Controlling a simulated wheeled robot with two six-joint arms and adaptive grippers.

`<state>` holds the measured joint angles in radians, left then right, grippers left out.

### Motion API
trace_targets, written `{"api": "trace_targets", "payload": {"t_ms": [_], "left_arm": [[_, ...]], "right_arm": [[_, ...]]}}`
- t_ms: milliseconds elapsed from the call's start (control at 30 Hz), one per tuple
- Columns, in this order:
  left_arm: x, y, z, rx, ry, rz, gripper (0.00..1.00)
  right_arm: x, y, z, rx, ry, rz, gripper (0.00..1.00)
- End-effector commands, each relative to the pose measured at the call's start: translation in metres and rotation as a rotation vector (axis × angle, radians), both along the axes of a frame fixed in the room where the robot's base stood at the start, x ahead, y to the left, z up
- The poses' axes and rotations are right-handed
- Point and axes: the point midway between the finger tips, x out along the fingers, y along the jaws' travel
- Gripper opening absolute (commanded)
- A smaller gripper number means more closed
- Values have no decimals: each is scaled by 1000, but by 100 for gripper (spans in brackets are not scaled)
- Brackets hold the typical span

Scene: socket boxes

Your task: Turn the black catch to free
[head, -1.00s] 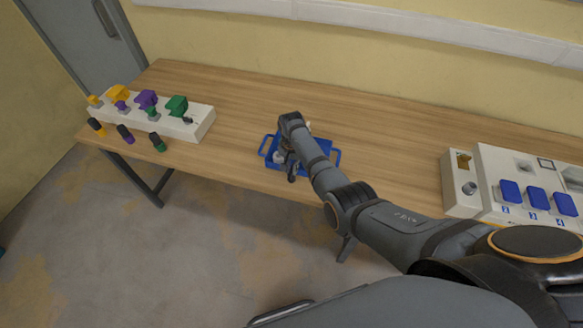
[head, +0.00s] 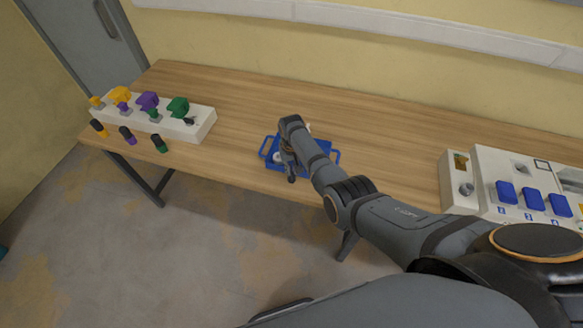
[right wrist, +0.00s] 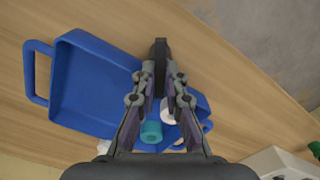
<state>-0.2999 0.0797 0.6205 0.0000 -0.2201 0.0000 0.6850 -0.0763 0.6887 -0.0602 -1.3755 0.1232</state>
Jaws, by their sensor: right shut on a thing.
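A small black part (head: 189,121) sits at the right end of the white socket box (head: 203,127) on the left of the table. It may be the black catch; it is too small to tell how it is turned. My right gripper (head: 291,174) is far to the right of it, over the front of a blue tray (head: 333,163). In the right wrist view the gripper (right wrist: 160,78) is shut on a dark upright piece (right wrist: 160,52), whose kind I cannot tell. My left gripper is not in view.
The tray holds a teal cylinder (right wrist: 151,131) and a white round piece (right wrist: 168,110). Yellow, purple and green plugs stand on the left box, with several dark-ended pieces in front. A white panel box (head: 484,160) with blue covers stands at right.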

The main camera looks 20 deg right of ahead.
Motion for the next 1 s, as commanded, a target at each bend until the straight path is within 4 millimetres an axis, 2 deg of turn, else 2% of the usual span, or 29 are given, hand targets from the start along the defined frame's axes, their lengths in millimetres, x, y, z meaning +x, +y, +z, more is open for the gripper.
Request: {"api": "trace_targets", "payload": {"t_ms": [700,1000], "left_arm": [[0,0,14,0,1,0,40],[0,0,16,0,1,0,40]], "right_arm": [[0,0,1,0,-1,673,0],[0,0,1,0,0,897,0]]}}
